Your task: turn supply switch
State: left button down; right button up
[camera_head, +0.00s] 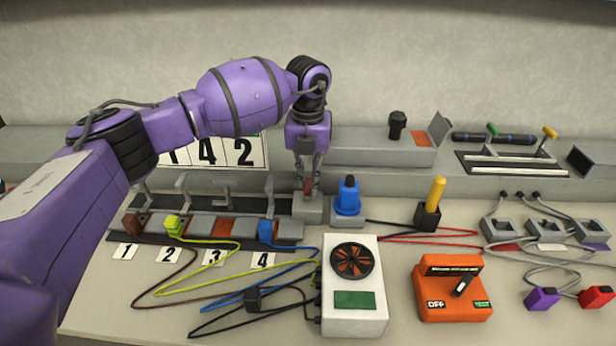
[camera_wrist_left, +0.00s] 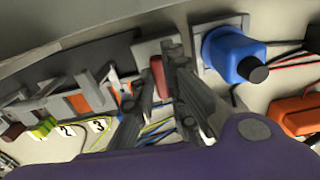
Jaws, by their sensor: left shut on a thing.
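My left gripper (camera_head: 308,190) points down over a grey block (camera_head: 307,208) at the right end of the socket row. It is shut on a small red switch handle (camera_head: 308,183). In the left wrist view the red handle (camera_wrist_left: 158,76) stands between the fingers of my left gripper (camera_wrist_left: 160,78), which partly hide it and its base. An orange box (camera_head: 450,303) at the front right carries a black lever (camera_head: 463,285) tilted between an "OFF" label and a green label. My right gripper is not in view.
A blue device (camera_head: 347,197) with a black knob stands close to the right of the gripper. A white box with a fan (camera_head: 353,310) stands in front. Coloured cables cross the table between numbered cards and the boxes. A yellow-handled block (camera_head: 428,218) stands farther right.

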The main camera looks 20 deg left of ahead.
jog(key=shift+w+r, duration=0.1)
pick_arm(q)
jog(key=m+p, duration=0.1)
jog(key=m, duration=0.3)
jog(key=shift+d, duration=0.1)
jog(key=m+p, duration=0.1)
jog(key=m, duration=0.6)
jog(key=shift+d, duration=0.15)
jog(key=m, duration=0.3)
jog(key=shift+s+m, duration=0.15)
jog(key=shift+m, duration=1.65)
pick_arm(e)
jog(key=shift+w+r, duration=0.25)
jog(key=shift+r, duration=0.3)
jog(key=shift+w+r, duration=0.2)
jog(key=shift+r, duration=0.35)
pick_arm(q)
jog(key=shift+d, duration=0.1)
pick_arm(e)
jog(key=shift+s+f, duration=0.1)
